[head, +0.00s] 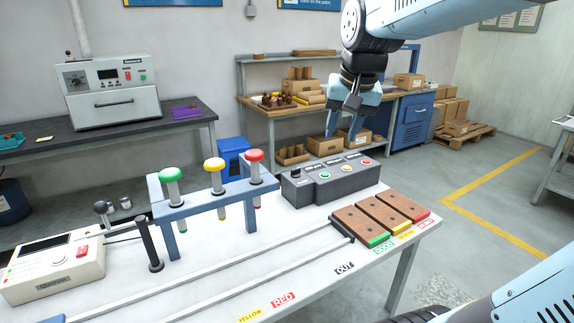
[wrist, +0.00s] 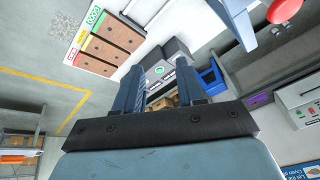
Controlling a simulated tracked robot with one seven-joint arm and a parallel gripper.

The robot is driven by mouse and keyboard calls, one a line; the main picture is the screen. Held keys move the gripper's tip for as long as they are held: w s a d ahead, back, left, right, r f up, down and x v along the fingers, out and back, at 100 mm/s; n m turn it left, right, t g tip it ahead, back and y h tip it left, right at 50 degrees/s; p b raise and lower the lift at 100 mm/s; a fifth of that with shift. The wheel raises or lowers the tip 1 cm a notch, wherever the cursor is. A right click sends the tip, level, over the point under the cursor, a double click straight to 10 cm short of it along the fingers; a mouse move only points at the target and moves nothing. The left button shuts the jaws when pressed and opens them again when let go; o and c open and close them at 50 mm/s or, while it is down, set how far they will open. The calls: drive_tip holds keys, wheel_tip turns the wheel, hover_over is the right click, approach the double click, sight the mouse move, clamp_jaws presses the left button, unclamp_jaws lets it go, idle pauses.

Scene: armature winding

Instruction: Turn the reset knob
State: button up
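My gripper (head: 341,138) hangs above and behind the box in the head view, pointing down, open and empty. In the wrist view the box (wrist: 178,50) and its green button (wrist: 160,70) show between and beyond the two spread fingers, clear of them.
A blue rack (head: 215,197) with green, yellow and red-topped plungers stands left of the box. Wooden blocks (head: 362,223) with coloured ends lie to its right. A white device (head: 55,268) with a lever sits at the table's left. Rails cross the table front.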

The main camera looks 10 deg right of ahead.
drive_tip(key=w+m+g, duration=0.1)
drive_tip(key=w+m, duration=0.2)
drive_tip(key=w, duration=0.7)
drive_tip(key=m+g, duration=0.3)
drive_tip(key=m, duration=0.4)
hover_over(296, 172)
drive_tip(key=w, duration=0.1)
wheel_tip(296, 172, down, 14)
wheel_tip(296, 172, down, 14)
drive_tip(key=shift+r, duration=0.1)
